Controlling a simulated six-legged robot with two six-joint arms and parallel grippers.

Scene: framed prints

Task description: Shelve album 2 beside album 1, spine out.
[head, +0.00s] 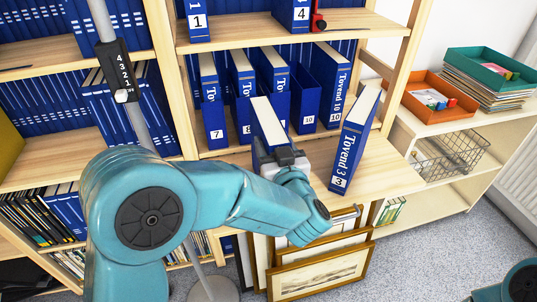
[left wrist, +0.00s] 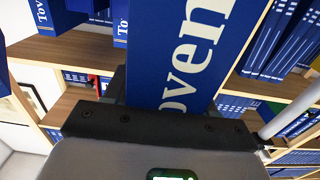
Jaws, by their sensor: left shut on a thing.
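My left gripper (head: 284,160) is shut on a blue album (head: 260,140) with pale page edges, held upright in front of the middle shelf. Album 1 (head: 198,22) stands on the upper shelf at the left, spine out. Album 4 (head: 292,14) stands further right on that shelf, beside a red bookend (head: 318,18). Between them the front of the shelf is bare. My right gripper is out of view.
Album 3 (head: 353,145) stands on the wooden ledge (head: 385,170), right of the held album. Album 7 (head: 212,105) and several others fill the middle shelf. Framed prints (head: 320,272) lean below. A grey pole (head: 135,115) rises at left; trays (head: 432,100) sit right.

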